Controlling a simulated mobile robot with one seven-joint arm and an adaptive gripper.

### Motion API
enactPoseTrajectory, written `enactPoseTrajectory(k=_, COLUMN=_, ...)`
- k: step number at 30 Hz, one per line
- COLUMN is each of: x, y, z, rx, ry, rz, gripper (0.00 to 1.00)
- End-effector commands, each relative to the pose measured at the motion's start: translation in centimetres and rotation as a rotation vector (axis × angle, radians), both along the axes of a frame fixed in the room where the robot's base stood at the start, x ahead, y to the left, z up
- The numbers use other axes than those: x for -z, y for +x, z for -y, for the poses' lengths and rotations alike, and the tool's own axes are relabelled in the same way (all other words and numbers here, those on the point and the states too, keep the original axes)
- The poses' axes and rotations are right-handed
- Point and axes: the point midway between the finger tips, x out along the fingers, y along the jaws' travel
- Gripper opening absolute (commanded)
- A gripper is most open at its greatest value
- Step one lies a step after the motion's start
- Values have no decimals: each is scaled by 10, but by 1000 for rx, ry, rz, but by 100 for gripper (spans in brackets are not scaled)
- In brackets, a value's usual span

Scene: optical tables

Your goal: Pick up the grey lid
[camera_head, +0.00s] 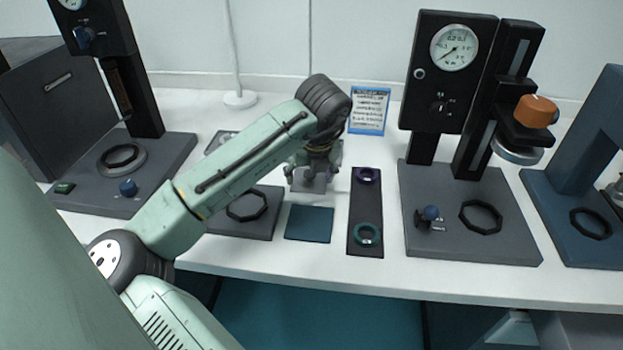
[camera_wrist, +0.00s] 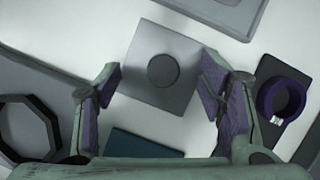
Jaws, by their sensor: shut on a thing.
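The grey lid (camera_wrist: 150,90) is a flat square plate with a round darker knob on top. The height of the lid above the table is hard to tell.
A dark teal square mat (camera_head: 309,223) lies in front of the lid. A dark strip with a purple ring (camera_head: 367,176) and a teal ring (camera_head: 367,233) is to the right. A grey plate with a black ring (camera_head: 247,206) is to the left. Gauge stands (camera_head: 437,85) flank the area.

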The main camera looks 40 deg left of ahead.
Motion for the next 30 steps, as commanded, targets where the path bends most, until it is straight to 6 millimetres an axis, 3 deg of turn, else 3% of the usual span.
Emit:
enactPoseTrajectory(k=22, x=5, y=-3, z=-1, rx=-4, ry=-4, rz=-15, gripper=8)
enactPoseTrajectory(k=30, x=5, y=-4, z=-1, rx=-5, ry=-5, rz=-16, gripper=8)
